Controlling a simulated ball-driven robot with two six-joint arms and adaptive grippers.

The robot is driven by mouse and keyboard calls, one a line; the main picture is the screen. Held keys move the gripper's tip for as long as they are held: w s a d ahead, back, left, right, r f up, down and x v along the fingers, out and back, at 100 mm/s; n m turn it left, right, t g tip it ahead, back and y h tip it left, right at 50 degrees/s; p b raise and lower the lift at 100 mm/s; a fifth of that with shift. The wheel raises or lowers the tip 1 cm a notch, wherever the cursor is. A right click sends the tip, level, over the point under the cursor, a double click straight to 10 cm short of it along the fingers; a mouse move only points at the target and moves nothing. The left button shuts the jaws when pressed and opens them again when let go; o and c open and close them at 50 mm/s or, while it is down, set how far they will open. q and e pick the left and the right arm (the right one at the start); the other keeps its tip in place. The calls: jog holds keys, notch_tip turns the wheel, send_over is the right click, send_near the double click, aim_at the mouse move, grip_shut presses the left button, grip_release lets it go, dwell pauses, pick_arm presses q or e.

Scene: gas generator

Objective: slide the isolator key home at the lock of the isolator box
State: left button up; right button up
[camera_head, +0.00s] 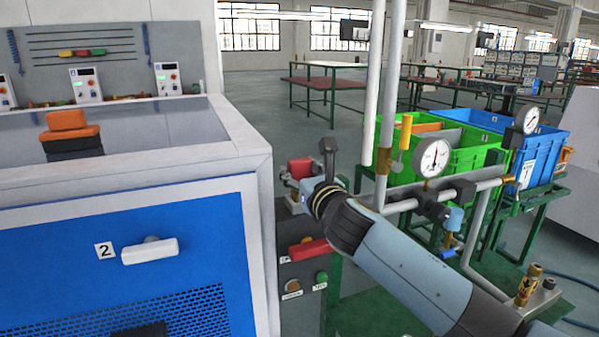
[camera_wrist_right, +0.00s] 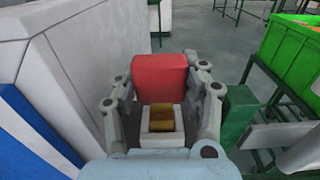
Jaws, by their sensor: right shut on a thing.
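My right gripper (camera_head: 298,186) reaches in from the lower right, and its fingers are shut on a red block-shaped piece (camera_head: 300,168), which I take to be the isolator key's head. In the right wrist view the red piece (camera_wrist_right: 160,76) sits between the fingertips of the right gripper (camera_wrist_right: 160,92), with a finger on each side. The grey isolator box (camera_head: 296,272) stands below the gripper, with a red handle (camera_head: 308,249) and coloured buttons on its front. The lock and any key shaft are hidden, so I cannot tell how far the key is in. My left gripper is out of view.
A big white cabinet with a blue front (camera_head: 120,240) stands close on the left. Pipes with a gauge (camera_head: 432,158) rise to the right, near my right arm. Green (camera_head: 465,160) and blue (camera_head: 560,150) bins stand behind. A brass fitting (camera_head: 528,284) is at lower right.

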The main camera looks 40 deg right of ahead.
jog(key=shift+f+b, duration=0.5)
jog(key=shift+f, duration=0.2)
jog(key=o, duration=1.3)
jog(key=v, duration=1.2)
